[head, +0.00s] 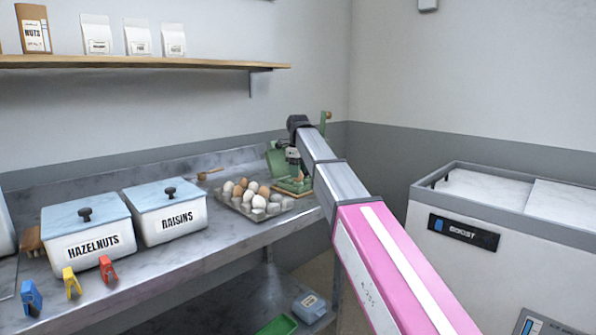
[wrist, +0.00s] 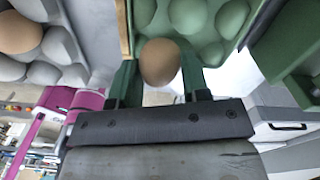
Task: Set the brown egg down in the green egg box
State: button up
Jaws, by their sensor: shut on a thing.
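The brown egg (wrist: 160,62) sits between the two green fingers of my gripper (wrist: 160,72) in the wrist view, and the gripper is shut on it. The green egg box (wrist: 214,54) is just beyond the egg in that view, with rounded pale green shapes in it; I cannot tell whether these are cups or eggs. In the head view the open green egg box (head: 277,160) stands at the right end of the counter. My gripper (head: 293,158) is over or beside it there and hides part of it. The held egg is not clear in the head view.
A grey egg tray (head: 233,203) with several brown and white eggs lies left of the box; it also shows in the wrist view (wrist: 72,50). Raisins (head: 172,222) and hazelnuts (head: 92,246) bins and coloured clips (head: 72,283) stand further left. A white chest (head: 480,265) is right.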

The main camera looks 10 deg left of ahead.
jog(key=shift+f, duration=1.7)
dwell(1.0)
jog(key=o, duration=0.7)
jog(key=shift+o, duration=0.2)
